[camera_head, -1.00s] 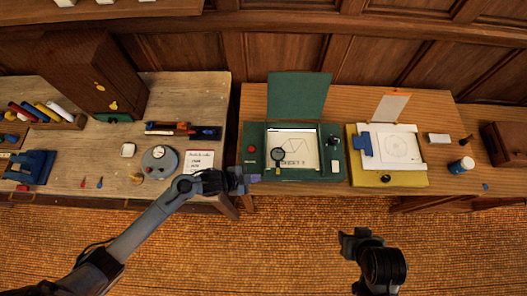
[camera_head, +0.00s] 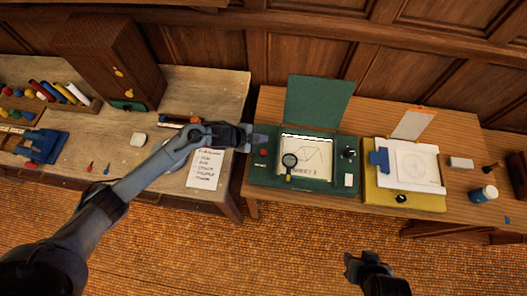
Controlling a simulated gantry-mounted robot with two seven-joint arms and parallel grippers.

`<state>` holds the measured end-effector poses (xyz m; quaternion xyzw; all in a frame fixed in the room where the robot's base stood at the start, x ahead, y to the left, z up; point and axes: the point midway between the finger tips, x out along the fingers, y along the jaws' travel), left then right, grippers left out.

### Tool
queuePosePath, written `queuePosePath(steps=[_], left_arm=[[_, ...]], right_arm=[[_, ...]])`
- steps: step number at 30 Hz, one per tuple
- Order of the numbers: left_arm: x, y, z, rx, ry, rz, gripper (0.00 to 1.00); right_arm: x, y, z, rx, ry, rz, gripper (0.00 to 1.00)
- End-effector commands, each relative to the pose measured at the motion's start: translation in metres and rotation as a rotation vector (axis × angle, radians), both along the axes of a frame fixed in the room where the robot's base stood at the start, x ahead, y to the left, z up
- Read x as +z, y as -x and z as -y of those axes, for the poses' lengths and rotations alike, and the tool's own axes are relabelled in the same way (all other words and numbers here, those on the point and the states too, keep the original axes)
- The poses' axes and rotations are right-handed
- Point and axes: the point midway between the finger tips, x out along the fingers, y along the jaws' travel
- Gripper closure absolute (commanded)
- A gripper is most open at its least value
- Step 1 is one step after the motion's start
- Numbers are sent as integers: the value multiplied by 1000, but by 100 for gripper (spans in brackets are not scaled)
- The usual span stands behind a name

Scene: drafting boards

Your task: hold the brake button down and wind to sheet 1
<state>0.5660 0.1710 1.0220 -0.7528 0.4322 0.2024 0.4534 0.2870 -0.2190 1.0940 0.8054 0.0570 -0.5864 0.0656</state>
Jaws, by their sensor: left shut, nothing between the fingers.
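The green box (camera_head: 322,187) stands on the right-hand table with its lid up. A drawing sheet (camera_head: 314,152) shows in its window, with a magnifier (camera_head: 289,161) over it. A red button (camera_head: 264,153) is on the box's left side; I take it for the brake button. A dark knob (camera_head: 348,154) is on its right side. My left gripper (camera_head: 260,139) is shut and empty, just above and behind the red button in the picture; I cannot tell if they touch. My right gripper (camera_head: 362,262) is low in front of the table, away from the box, its fingers unclear.
A yellow board (camera_head: 410,201) with a drawing and a blue clip lies right of the box. A written card (camera_head: 205,169) lies on the left table, under my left arm. Open floor lies in front.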

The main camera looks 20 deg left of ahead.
Motion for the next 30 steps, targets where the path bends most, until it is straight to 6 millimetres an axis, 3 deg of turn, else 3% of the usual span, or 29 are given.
queuePosePath(steps=[11, 24, 30], left_arm=[[-15, 1, 0, 0, 0, -1, 100], [-67, 0, 0, 0, 0, -1, 100], [-83, 0, 1, 0, 1, 0, 100]], right_arm=[[-14, 0, -1, -3, -4, 1, 57], [-65, 0, -2, -6, -10, 1, 57], [-77, 0, -2, -6, -9, 0, 57]])
